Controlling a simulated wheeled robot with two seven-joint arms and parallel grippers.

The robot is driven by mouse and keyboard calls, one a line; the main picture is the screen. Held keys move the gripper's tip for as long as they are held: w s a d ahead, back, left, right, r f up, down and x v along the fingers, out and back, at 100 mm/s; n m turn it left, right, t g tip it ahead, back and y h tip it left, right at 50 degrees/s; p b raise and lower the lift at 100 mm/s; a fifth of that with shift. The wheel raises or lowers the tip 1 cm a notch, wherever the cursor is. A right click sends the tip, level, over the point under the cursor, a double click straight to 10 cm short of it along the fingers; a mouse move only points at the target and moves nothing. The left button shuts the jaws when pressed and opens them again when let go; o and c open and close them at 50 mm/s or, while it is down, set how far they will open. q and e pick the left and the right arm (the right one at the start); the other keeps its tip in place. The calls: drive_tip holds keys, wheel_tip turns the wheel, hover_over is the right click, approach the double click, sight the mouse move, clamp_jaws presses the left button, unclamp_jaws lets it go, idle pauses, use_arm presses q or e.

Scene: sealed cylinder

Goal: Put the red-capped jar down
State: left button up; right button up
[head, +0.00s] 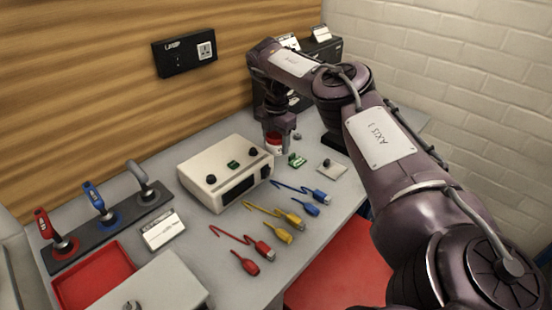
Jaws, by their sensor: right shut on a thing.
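The red-capped jar (274,143) is small in the head view, at the back of the grey table (230,234), just behind the right end of the white instrument box. Its red upper part shows below the fingers. My right gripper (275,132) points down from above and is shut on the jar. I cannot tell whether the jar's base touches the table. My left gripper is not in view.
The white instrument box (224,172) stands close in front of the jar. Green pieces (296,160) and a small white switch plate (331,168) lie to its right. Red, yellow and blue cables lie nearer. A red tray (95,277) is at the left front.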

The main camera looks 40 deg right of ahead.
sight(276, 163)
drive_tip(key=shift+f, duration=0.25)
drive_tip(key=shift+s+f, duration=0.1)
drive_tip(key=shift+f, duration=0.25)
wheel_tip(276, 163, down, 4)
drive_tip(key=shift+r+p, duration=0.25)
drive_tip(key=shift+p, duration=0.05)
drive_tip(key=shift+f, duration=0.2)
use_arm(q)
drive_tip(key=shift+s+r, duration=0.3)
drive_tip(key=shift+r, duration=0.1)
use_arm(e)
drive_tip(key=shift+f, duration=0.1)
drive_tip(key=o, duration=1)
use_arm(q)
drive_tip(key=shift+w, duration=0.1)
